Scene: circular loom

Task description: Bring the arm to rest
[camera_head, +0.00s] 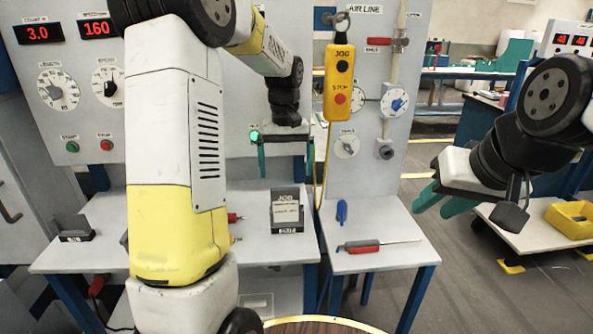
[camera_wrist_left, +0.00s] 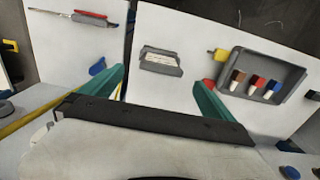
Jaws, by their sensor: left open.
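My left gripper (camera_head: 286,178) hangs in front of the grey panel, above the small white table. Its two teal fingers point down, apart, with nothing between them. In the left wrist view the open left gripper (camera_wrist_left: 160,82) shows with the table beyond it. My left arm (camera_head: 176,150) crosses the head view in front of the panel and hides part of it. My right gripper (camera_head: 429,212) is at the right, over open floor beside the side table. Its teal fingers point down and left, look apart and hold nothing visible.
A card holder (camera_head: 287,212) stands on the white table below my left gripper. A yellow JOG/STOP pendant (camera_head: 339,85) hangs just right of that gripper. A red-handled screwdriver (camera_head: 362,246) and blue clip (camera_head: 341,211) lie on the side table. A tray (camera_wrist_left: 262,68) holds several coloured pieces.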

